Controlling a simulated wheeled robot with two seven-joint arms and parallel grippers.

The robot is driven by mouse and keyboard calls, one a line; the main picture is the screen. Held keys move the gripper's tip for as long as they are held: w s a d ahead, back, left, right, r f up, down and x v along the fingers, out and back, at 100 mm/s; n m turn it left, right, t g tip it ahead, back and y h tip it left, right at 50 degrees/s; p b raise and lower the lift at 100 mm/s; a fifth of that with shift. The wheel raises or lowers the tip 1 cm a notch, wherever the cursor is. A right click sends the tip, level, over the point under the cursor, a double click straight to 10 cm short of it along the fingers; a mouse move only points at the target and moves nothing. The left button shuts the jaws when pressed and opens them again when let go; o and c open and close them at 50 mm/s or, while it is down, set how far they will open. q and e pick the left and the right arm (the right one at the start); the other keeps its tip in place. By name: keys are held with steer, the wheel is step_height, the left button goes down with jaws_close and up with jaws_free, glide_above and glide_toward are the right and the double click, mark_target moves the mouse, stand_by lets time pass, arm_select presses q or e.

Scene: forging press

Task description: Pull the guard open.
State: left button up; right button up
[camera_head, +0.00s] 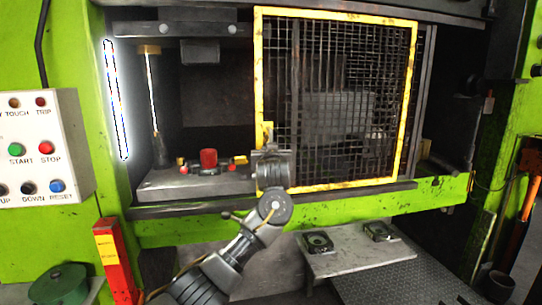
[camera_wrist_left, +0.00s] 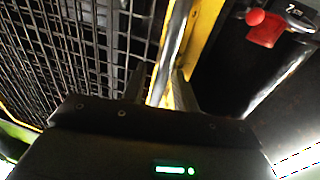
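The guard is a dark wire mesh in a yellow frame (camera_head: 411,100), upright across the right part of the press opening. A small yellow piece (camera_head: 267,133) shows at its left post, just above my gripper. My left gripper (camera_head: 268,160) is at the lower part of that left post. In the left wrist view, its two grey fingers (camera_wrist_left: 160,88) stand apart, one on each side of a yellow bar of the guard (camera_wrist_left: 200,30). I cannot tell whether they press on it. My right gripper is not in view.
Left of the guard, the opening shows a grey bed with a red cylinder (camera_head: 208,158). A control panel (camera_head: 40,147) is at the left. A red post (camera_head: 115,258) and a bench (camera_head: 350,256) stand in front. A red knob (camera_wrist_left: 255,17) shows in the wrist view.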

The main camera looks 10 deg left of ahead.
arm_select(q)
steer(key=b+v, duration=0.2)
steer(key=v, duration=0.8)
steer(key=shift+s, duration=0.3)
